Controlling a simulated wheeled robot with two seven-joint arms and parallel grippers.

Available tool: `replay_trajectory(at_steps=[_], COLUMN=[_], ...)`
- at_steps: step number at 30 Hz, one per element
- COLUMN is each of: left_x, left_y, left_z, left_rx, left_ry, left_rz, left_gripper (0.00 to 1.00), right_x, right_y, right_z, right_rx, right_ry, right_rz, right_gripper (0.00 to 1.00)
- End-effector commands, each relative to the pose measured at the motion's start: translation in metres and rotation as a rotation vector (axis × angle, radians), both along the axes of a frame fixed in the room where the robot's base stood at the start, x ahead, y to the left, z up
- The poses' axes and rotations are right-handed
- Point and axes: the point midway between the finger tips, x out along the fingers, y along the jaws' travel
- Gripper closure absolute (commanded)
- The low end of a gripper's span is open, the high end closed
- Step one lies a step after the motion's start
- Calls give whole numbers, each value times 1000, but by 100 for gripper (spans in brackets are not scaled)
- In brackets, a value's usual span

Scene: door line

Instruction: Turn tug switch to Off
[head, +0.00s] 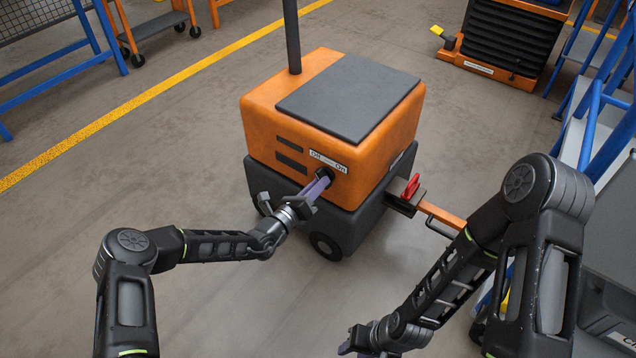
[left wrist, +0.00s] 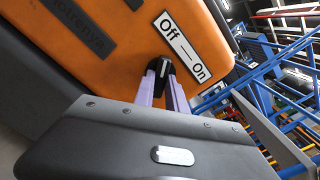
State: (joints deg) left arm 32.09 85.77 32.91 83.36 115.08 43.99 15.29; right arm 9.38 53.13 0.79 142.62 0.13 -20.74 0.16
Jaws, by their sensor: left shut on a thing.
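The orange and black tug (head: 300,140) stands mid-floor in the head view. Its black switch knob (left wrist: 163,70) has a white mark and sits beside a white label (left wrist: 183,47) reading Off and On. The label also shows in the head view (head: 328,161). My left gripper (head: 319,183) is shut on the knob, its pale purple fingers on either side of it in the left wrist view (left wrist: 165,80). I cannot tell clearly which word the mark points to. My right gripper (head: 352,343) is low at the bottom edge, away from the tug; its jaws are unclear.
A hitch with a red handle (head: 411,187) and an orange bar (head: 443,215) extend right from the tug. Blue railings and steps (head: 600,120) stand at the right. A black and orange unit (head: 512,40) is behind. Floor left of the tug is clear, crossed by a yellow line (head: 130,105).

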Motion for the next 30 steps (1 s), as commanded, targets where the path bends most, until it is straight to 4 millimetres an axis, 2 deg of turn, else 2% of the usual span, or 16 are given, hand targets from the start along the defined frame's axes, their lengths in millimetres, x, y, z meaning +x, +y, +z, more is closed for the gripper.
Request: replay_trajectory(at_steps=[20,21,28,30], left_x=[-1,0,0,0], left_y=[0,0,0,0], left_z=[-1,-1,-1,0], left_rx=[-68,-68,-67,-66], left_ry=[53,53,51,50], left_rz=[0,0,0,0], left_gripper=[100,80,62,62], right_x=[-1,-1,-1,-1], right_y=[1,1,1,1], right_z=[2,2,2,2], right_rx=[1,1,1,1], right_ry=[1,1,1,1], right_rz=[2,2,2,2], right_gripper=[64,64,64,64])
